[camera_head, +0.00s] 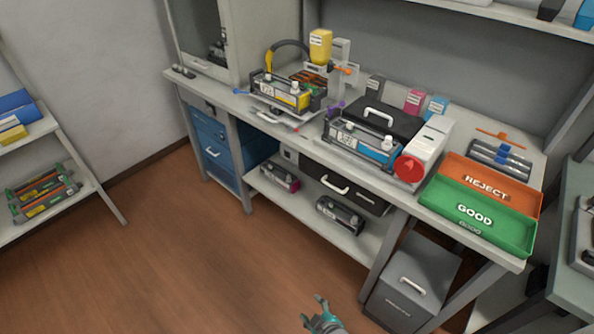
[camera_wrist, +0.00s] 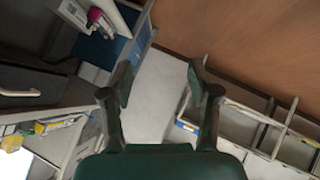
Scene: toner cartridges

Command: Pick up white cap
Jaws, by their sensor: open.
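No loose white cap can be made out for certain. Small white knob-like caps show on the yellow-striped toner cartridge (camera_head: 282,96), such as one white cap (camera_head: 295,86) at its right end. Similar white caps (camera_head: 349,124) sit on the cyan-striped cartridge (camera_head: 362,144) on the bench. My gripper (camera_head: 316,312) is low at the bottom edge of the head view, over the floor and well away from the bench. In the wrist view, my gripper (camera_wrist: 160,86) has its two fingers spread apart, with nothing between them.
The bench holds a red round button (camera_head: 409,168), an orange REJECT tray (camera_head: 518,195) and a green GOOD tray (camera_head: 447,205). Cartridges lie on the lower shelf (camera_head: 300,203). A grey bin (camera_head: 412,280) stands below. The brown floor (camera_head: 180,260) on the left is clear.

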